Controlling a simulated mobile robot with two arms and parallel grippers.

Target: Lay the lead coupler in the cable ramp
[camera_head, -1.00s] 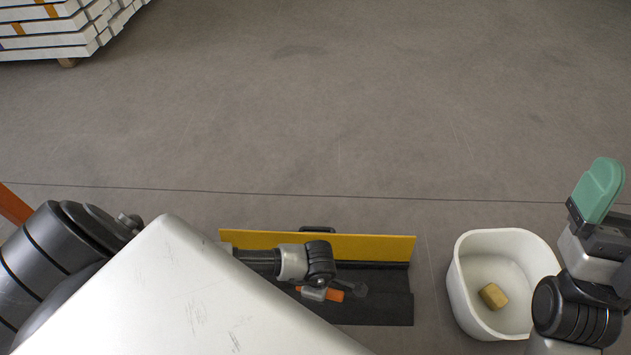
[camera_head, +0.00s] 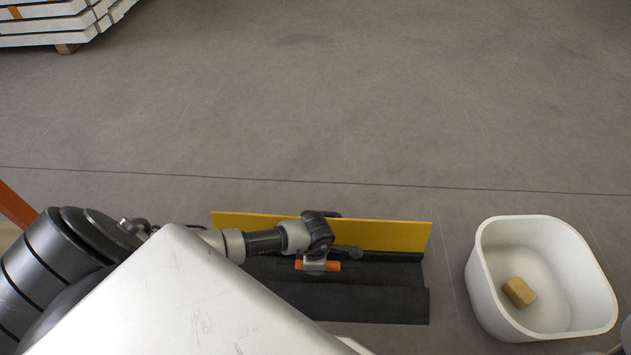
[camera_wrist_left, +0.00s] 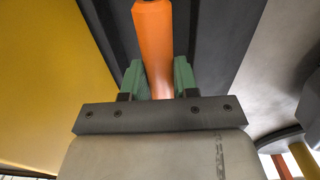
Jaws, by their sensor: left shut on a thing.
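The cable ramp (camera_head: 370,305) lies on the floor at the bottom middle, a black base with its yellow lid (camera_head: 385,236) raised along the far side. The orange lead coupler (camera_head: 318,266) is over the ramp's dark base, near the foot of the lid. My left gripper (camera_wrist_left: 158,80) is shut on it, with green fingers on both sides of the orange body in the left wrist view. The coupler lies roughly along the ramp's length. I cannot tell whether it touches the ramp. The gripper's wrist hides part of the lid. My right gripper is out of view.
A white tub (camera_head: 490,285) with a tan block (camera_head: 519,292) in it stands right of the ramp. A stack of white boards (camera_head: 60,22) is at the far left. The floor beyond the ramp is clear.

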